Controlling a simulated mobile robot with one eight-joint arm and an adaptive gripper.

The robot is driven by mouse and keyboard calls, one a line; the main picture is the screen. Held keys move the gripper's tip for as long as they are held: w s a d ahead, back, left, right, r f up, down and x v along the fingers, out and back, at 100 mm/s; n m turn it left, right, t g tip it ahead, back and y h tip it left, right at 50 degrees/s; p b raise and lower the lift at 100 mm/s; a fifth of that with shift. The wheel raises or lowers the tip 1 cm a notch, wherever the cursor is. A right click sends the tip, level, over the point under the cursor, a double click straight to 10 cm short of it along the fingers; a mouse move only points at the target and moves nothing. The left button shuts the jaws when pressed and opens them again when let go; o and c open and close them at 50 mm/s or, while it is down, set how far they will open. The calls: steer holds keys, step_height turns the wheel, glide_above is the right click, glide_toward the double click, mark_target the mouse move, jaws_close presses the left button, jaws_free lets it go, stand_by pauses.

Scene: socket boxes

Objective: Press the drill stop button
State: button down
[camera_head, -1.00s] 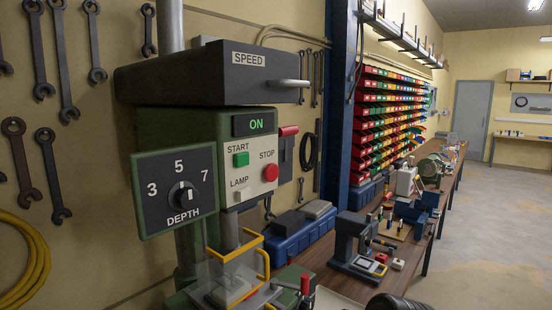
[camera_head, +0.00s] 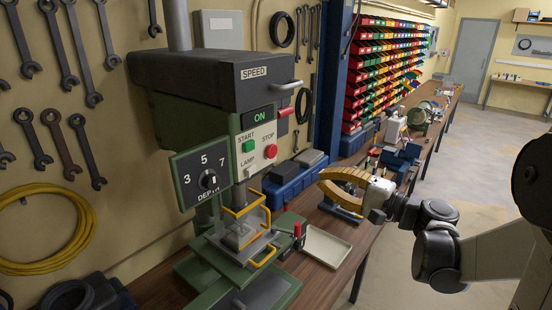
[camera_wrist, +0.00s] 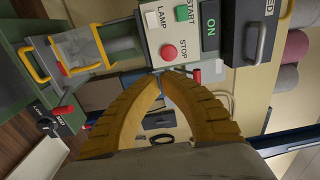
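The drill press control panel (camera_head: 258,136) is on the left in the head view. Its red round STOP button (camera_head: 270,151) sits beside the green START button (camera_head: 249,146), and the display above reads ON. In the wrist view the STOP button (camera_wrist: 169,52) shows just beyond my fingertips, unobstructed. My gripper (camera_head: 322,176) has yellow ribbed fingers and is to the right of the panel, apart from it. In the wrist view the fingers arch together and their tips (camera_wrist: 161,72) meet with nothing between them.
The drill's yellow-framed guard (camera_head: 245,215) stands below the panel, with a red-handled clamp (camera_head: 297,232) and a pale tray (camera_head: 326,247) to its right. A DEPTH dial (camera_head: 208,180) is left of the buttons. Blue boxes (camera_head: 292,184) stand behind on the bench.

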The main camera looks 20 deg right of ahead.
mark_target(271, 151)
steer(key=shift+w, duration=0.1)
steer(key=p+x, duration=0.1)
steer(key=x, duration=1.3)
steer(key=shift+a, duration=0.15)
